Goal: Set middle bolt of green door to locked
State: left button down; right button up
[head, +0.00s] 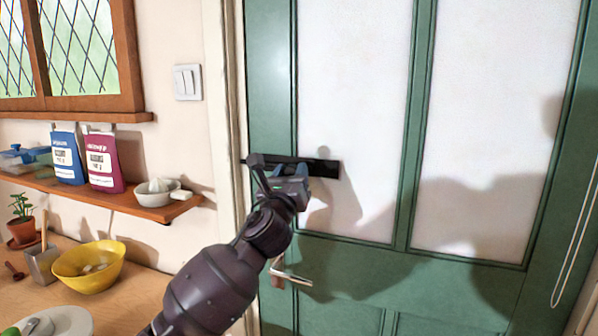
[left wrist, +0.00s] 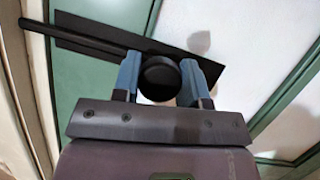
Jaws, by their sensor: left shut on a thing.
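The green door (head: 268,60) with pale panels stands closed ahead. Its middle bolt (head: 322,168) is a dark bar on a black backing plate, at mid height near the left edge of the door. In the left wrist view the bolt's plate (left wrist: 90,32), its rod and a round black knob (left wrist: 160,77) show. My left gripper (head: 290,178) is at the bolt, its blue fingers on either side of the knob, shut on it; it also shows in the left wrist view (left wrist: 168,80). In the head view the gripper hides part of the bolt. My right gripper is not in view.
A door handle (head: 292,279) sits below the bolt, close to my left arm. At left, a wooden shelf (head: 120,200) holds bags and a white bowl (head: 157,194). A yellow bowl (head: 90,285) stands on the counter below. A pull cord hangs at right.

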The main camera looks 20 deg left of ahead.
pick_arm(q)
jog(key=c, duration=1.1)
grip_release()
jog(key=shift+a, duration=0.2)
jog(key=o, duration=0.4)
jog(key=shift+a, duration=0.2)
jog(key=shift+o, duration=0.2)
jog(key=shift+d, duration=0.15)
jog(key=shift+s+f, duration=0.15)
jog(key=shift+s, duration=0.05)
jog(key=v, duration=1)
jog(key=shift+s+b, duration=0.2)
jog(key=shift+b, duration=0.2)
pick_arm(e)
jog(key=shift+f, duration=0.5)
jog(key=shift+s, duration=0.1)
